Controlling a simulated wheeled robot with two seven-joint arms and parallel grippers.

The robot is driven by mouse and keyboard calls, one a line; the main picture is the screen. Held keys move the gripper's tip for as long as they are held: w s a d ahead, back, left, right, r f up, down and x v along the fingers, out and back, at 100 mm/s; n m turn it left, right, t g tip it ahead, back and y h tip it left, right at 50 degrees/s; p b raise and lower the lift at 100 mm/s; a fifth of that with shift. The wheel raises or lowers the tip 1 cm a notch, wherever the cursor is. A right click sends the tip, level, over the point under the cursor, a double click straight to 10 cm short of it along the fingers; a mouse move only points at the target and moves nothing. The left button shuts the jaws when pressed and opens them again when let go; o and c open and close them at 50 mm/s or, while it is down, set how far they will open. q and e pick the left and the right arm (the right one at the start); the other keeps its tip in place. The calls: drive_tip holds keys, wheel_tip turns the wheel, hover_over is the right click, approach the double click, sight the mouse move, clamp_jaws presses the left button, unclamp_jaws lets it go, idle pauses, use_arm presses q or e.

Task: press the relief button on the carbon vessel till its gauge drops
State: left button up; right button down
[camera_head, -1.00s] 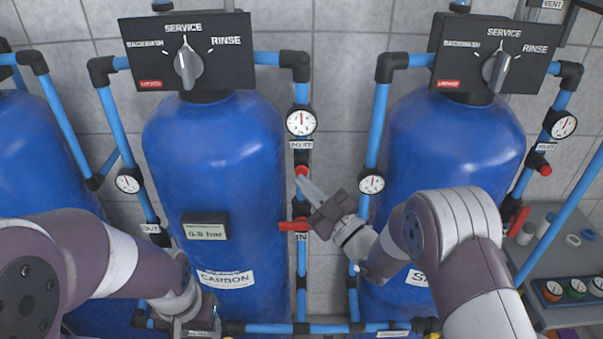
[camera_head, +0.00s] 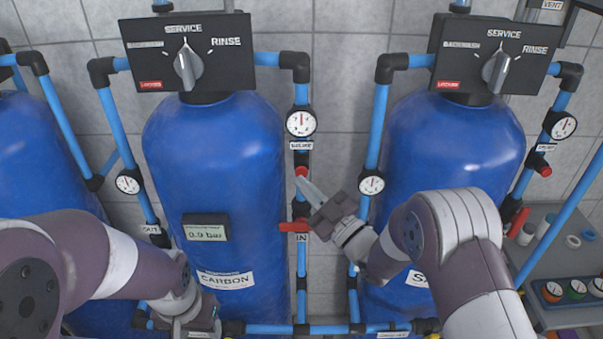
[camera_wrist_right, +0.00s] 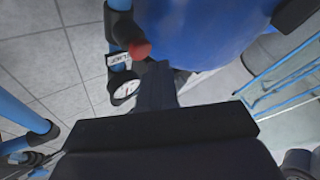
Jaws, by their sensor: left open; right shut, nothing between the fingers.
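The carbon vessel (camera_head: 215,150) is the blue tank left of centre in the head view, with a CARBON label and a display (camera_head: 205,228) that reads about 0.9 bar. Its round gauge (camera_head: 301,122) sits on the right-hand pipe, needle roughly upright. Below the gauge is the red relief button (camera_head: 301,171). My right gripper (camera_head: 302,183) is shut and empty, its tips at or just beside the button; contact cannot be told. In the right wrist view the red button (camera_wrist_right: 140,50) is just above the fingertips (camera_wrist_right: 156,66). My left gripper (camera_head: 198,325) is low before the vessel, mostly cut off.
A second blue vessel (camera_head: 455,150) stands to the right with its own gauges and red button (camera_head: 545,170). A red valve handle (camera_head: 294,227) lies just below my right gripper. A grey shelf (camera_head: 560,225) with small jars is at the right.

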idle(0.8)
drive_tip(key=shift+w+b, duration=0.45)
drive_tip(key=shift+w+b, duration=0.4)
drive_tip(key=shift+w, duration=0.05)
idle(0.6)
drive_tip(key=shift+s, duration=0.15)
idle(0.9)
drive_tip(key=shift+s, duration=0.75)
